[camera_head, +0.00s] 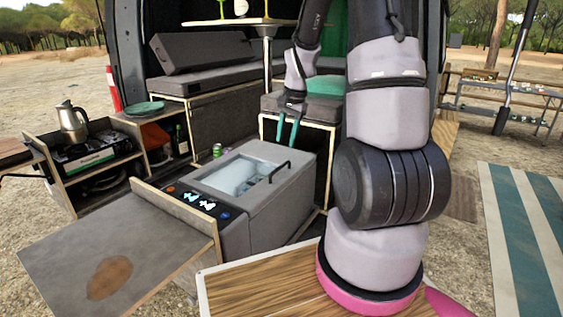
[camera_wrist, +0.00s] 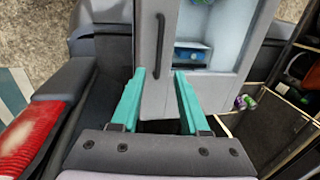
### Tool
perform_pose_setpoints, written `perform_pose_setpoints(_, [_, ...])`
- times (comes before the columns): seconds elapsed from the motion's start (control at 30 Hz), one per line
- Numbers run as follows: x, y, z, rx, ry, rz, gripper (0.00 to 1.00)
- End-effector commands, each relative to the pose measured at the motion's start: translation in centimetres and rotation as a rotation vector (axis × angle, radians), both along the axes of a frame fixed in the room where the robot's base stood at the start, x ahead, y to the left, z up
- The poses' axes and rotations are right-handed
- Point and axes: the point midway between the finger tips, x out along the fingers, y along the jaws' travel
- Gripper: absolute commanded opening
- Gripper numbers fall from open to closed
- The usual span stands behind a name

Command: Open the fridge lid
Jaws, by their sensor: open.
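The fridge (camera_head: 262,212) is a grey box standing in the van's rear, with a row of buttons on its front panel. Its lid (camera_head: 232,150) has a pale see-through window and looks flat and closed. A dark bar handle (camera_head: 280,171) sits at the lid's right side; it also shows upright in the wrist view (camera_wrist: 160,47). My gripper (camera_head: 287,130) hangs just behind the handle in the head view. In the wrist view its teal fingers (camera_wrist: 158,78) are apart, with the grey handle strip of the fridge between their lines. The handle is beyond the fingertips, and nothing is held.
A grey board (camera_head: 150,250) sticks out in front of the fridge. A stove with a kettle (camera_head: 70,120) is at the left. Grey cushioned benches (camera_head: 205,75) and a small table (camera_head: 245,21) lie behind. Small cans (camera_head: 218,151) stand beside the fridge.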

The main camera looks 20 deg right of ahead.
Motion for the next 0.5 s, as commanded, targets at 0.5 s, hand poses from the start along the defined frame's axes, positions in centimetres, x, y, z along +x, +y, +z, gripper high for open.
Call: perform_pose_setpoints(0.5, [1.3, 1.0, -8.5, 0.000, 0.003, 0.001, 0.45])
